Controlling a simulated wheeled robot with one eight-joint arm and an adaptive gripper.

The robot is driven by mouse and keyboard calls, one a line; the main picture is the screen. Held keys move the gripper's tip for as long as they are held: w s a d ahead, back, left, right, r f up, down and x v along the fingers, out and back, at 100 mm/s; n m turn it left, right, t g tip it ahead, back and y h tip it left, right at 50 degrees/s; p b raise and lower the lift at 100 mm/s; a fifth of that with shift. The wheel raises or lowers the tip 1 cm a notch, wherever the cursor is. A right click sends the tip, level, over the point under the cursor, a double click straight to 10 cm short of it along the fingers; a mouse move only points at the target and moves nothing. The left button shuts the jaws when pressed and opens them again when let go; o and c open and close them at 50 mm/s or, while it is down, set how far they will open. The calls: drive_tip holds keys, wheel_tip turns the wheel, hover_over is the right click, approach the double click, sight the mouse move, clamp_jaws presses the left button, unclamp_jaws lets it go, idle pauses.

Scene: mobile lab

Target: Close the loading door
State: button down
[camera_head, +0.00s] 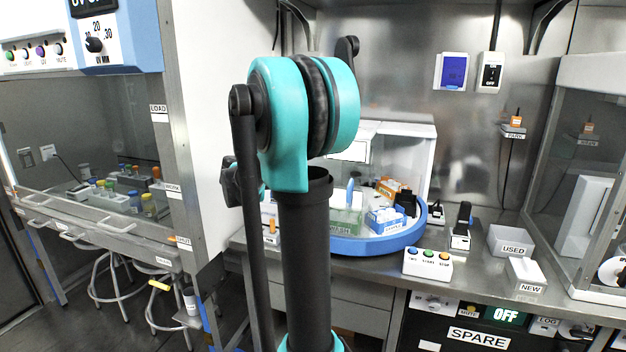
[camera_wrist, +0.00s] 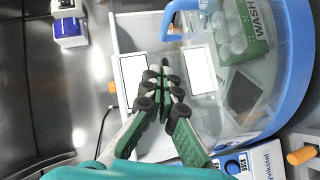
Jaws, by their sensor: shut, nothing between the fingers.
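The loading station on the bench is a white cabinet (camera_head: 405,150) with a curved blue rim (camera_head: 385,243) around its front. In the wrist view a clear curved panel with a blue edge (camera_wrist: 302,75) covers the right side, and a blue handle-like bar (camera_wrist: 185,7) shows at the top. I take this clear panel to be the door; how far it stands open I cannot tell. My gripper (camera_wrist: 164,66) is shut and empty, its tips in front of the white cabinet's inside, below the blue bar. My arm hides it in the head view.
A green wash rack (camera_wrist: 247,28) stands inside the station. A button box (camera_head: 428,264), a USED bin (camera_head: 509,241) and a NEW box (camera_head: 526,273) stand to the right. A glass-fronted hood (camera_head: 85,130) is at left, with stools (camera_head: 115,280) below it.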

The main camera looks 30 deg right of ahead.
drive_tip(key=x, duration=0.7)
drive_tip(key=s+d, duration=0.1)
drive_tip(key=s+d+f, duration=0.1)
drive_tip(key=shift+d+f, duration=0.1)
drive_tip(key=shift+d, duration=0.15)
drive_tip(key=shift+s+d+f, duration=0.2)
drive_tip(key=shift+s+d, duration=0.1)
drive_tip(key=shift+d, duration=0.05)
